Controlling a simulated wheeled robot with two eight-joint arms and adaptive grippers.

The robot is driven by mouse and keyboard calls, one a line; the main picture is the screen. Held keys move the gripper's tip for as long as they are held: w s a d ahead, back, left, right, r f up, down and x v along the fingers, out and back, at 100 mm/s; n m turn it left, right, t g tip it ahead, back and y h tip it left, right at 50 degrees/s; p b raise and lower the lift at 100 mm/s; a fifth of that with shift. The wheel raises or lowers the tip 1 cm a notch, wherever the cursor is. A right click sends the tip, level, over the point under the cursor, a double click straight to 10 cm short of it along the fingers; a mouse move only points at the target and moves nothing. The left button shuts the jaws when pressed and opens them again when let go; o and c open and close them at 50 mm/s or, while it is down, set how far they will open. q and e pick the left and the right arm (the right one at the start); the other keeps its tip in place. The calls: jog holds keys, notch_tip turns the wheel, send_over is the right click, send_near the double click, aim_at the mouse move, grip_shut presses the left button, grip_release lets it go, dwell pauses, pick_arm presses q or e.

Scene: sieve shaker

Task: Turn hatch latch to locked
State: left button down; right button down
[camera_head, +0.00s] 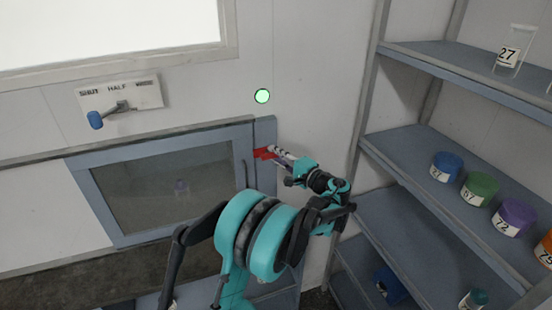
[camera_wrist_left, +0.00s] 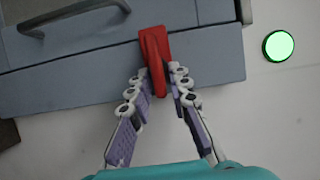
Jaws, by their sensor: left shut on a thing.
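The red hatch latch (camera_head: 262,153) sits at the upper right corner of the blue-grey hatch frame. It also shows in the left wrist view (camera_wrist_left: 154,45), where its lever points down between my fingers. My left gripper (camera_head: 273,151) is at the latch, and its fingertips (camera_wrist_left: 160,82) are closed around the lever's end. The fingers hide part of the lever in the head view. The hatch (camera_head: 165,185) has a dark window and looks shut, with a handle (camera_head: 244,174) near its right edge. My right gripper is not in view.
A round green light (camera_head: 262,96) is on the wall above the latch. A lever with a blue knob (camera_head: 95,120) is on a plate marked SHUT and HALF at the upper left. Shelves (camera_head: 400,150) with several coloured labelled jars stand close on the right.

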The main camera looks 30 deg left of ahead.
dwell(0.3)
pick_arm(q)
jog(key=c, duration=1.6)
grip_release()
jog(key=shift+d, duration=0.15)
jog(key=v, duration=1.1)
jog(key=shift+d, duration=0.35)
jog(key=shift+s, duration=0.15)
